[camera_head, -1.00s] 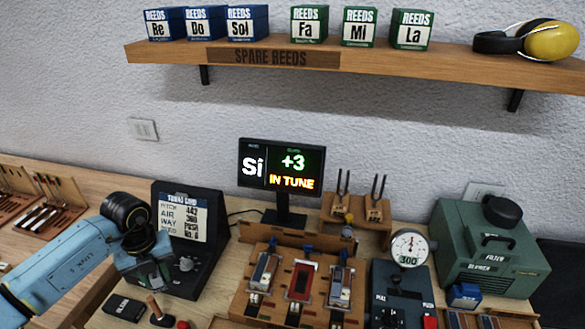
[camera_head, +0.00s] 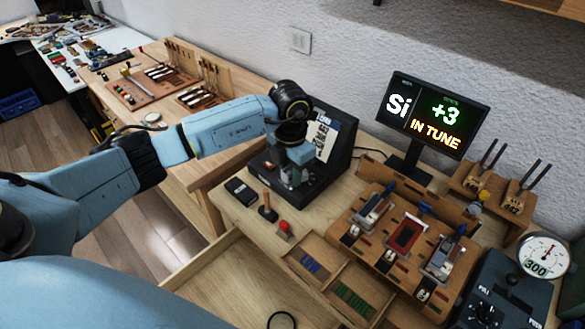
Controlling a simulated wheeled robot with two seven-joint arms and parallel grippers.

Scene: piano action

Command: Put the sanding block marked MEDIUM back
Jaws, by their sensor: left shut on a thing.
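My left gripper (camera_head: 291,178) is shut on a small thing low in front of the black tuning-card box. The held thing is mostly hidden by the fingers, and I cannot read any marking on it. A small black block (camera_head: 241,191) with faint pale lettering lies flat on the bench, left of and apart from the gripper. Its word is too small to read, so I cannot tell which thing is marked MEDIUM. My right gripper is out of view.
The black box (camera_head: 335,160) stands just behind the gripper. A wooden-handled tool (camera_head: 267,207) and a red-topped piece (camera_head: 284,230) stand in front. An open drawer (camera_head: 222,262) and a divided tray (camera_head: 327,252) are nearer. The reed jig (camera_head: 404,236) is right, below the monitor (camera_head: 433,113).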

